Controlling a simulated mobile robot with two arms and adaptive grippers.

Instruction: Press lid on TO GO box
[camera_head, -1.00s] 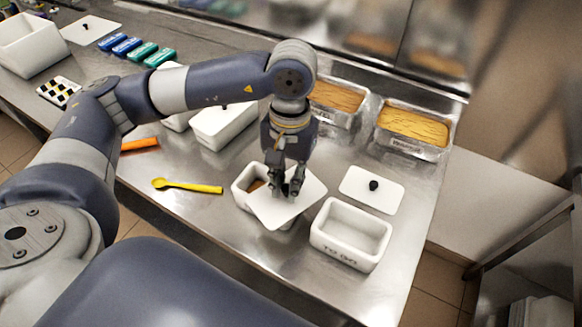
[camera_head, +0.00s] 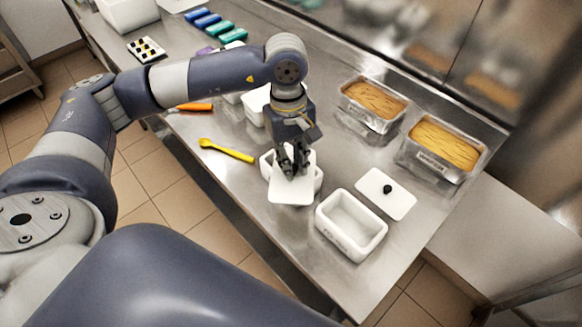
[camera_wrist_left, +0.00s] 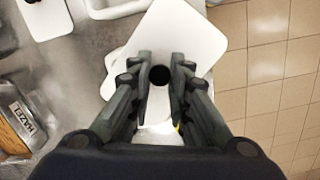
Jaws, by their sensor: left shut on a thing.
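My left gripper (camera_head: 290,168) is shut on the black knob (camera_wrist_left: 160,75) of a white lid (camera_head: 292,190). The lid also shows in the left wrist view (camera_wrist_left: 185,32). It sits over a white box (camera_head: 267,163) and is turned and shifted toward the near side, so the box rim shows at the sides. I cannot tell whether the lid touches the rim. This box's label is hidden. To its right stands an open, empty white box (camera_head: 340,240), whose front lettering appears to read TO GO. My right gripper is not in view.
A second white lid with a black knob (camera_head: 385,193) lies flat behind the empty box. Metal tubs of tan ice cream (camera_head: 440,150) stand at the back. A yellow spoon (camera_head: 228,150) and an orange tool (camera_head: 195,107) lie left. The table's near edge is close to the boxes.

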